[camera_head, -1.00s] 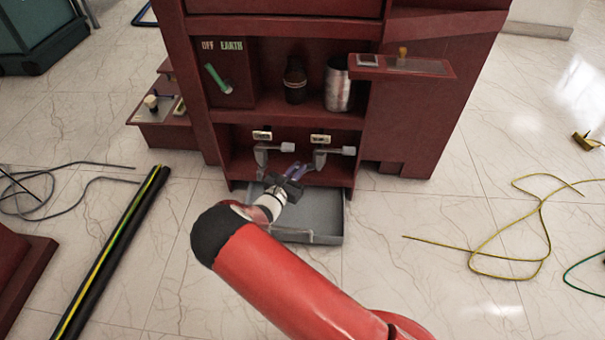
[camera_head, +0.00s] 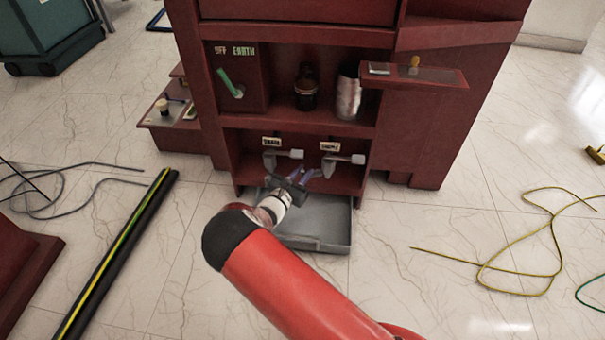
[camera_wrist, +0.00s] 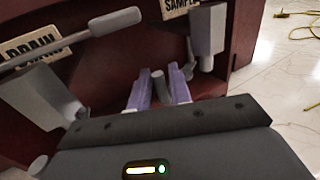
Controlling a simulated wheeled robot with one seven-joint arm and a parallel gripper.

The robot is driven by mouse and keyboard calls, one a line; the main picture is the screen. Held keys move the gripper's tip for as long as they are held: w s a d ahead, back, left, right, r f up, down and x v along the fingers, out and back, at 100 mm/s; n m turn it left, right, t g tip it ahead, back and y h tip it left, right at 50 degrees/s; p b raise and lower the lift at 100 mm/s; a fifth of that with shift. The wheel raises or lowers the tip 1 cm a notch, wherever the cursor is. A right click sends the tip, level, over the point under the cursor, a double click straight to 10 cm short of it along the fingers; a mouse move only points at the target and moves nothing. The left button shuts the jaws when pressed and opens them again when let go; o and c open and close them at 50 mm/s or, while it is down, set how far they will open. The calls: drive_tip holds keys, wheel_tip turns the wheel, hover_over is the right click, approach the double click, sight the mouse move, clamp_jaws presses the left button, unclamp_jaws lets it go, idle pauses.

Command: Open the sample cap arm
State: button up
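The sample valve (camera_head: 329,164) is a grey fitting with a light handle, below the "SAMPLE" label (camera_head: 329,146) in the red cabinet's lower recess. In the wrist view, its grey body (camera_wrist: 207,38) stands upper right. A small grey cylinder-shaped part (camera_wrist: 158,84), seemingly its cap arm, shows between the purple fingers of my gripper (camera_wrist: 160,92). The fingers are apart, one on each side of this part; firm contact cannot be made out. In the head view, my gripper (camera_head: 311,173) is just below and left of the sample valve.
The similar drain valve (camera_head: 272,161) stands to the left; its long handle (camera_wrist: 80,35) crosses the wrist view's upper left. A grey tray (camera_head: 320,240) lies below. A shelf with a dark jar (camera_head: 306,88) and metal can (camera_head: 347,95) is above.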

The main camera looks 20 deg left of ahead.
drive_tip(key=shift+o, duration=0.6)
drive_tip(key=v, duration=0.8)
drive_tip(key=shift+p, duration=0.45)
drive_tip(key=w+d+r+m+g+h+p, duration=0.1)
drive_tip(key=d+r+m+g+h, duration=0.3)
drive_tip(key=d+r+m, duration=0.5)
drive_tip(key=w+d+r+m+g+h+p, duration=0.1)
drive_tip(key=d+r+m+g+p, duration=0.1)
drive_tip(key=d+r+m+g, duration=0.65)
drive_tip(key=s+d+r+m+g+y+p, duration=0.1)
drive_tip(key=s+d+r+m, duration=0.1)
drive_tip(key=s+d+r, duration=0.4)
drive_tip(key=s+d+r+m+g+y+p, duration=0.1)
drive_tip(key=d+r+m+y, duration=0.15)
drive_tip(key=d, duration=0.55)
drive_tip(key=s+d+r+m+t+y+p, duration=0.1)
drive_tip(key=s+r+m, duration=0.4)
drive_tip(key=s, duration=0.5)
drive_tip(key=s+d+r+m+t+y+p, duration=0.1)
drive_tip(key=s+d+r+m+y+p, duration=0.1)
drive_tip(key=s+d+r+m+y, duration=0.3)
drive_tip(key=s+r+m, duration=0.1)
drive_tip(key=s+r, duration=0.3)
drive_tip(key=shift+s+t+p, duration=0.35)
drive_tip(key=shift+s, duration=0.05)
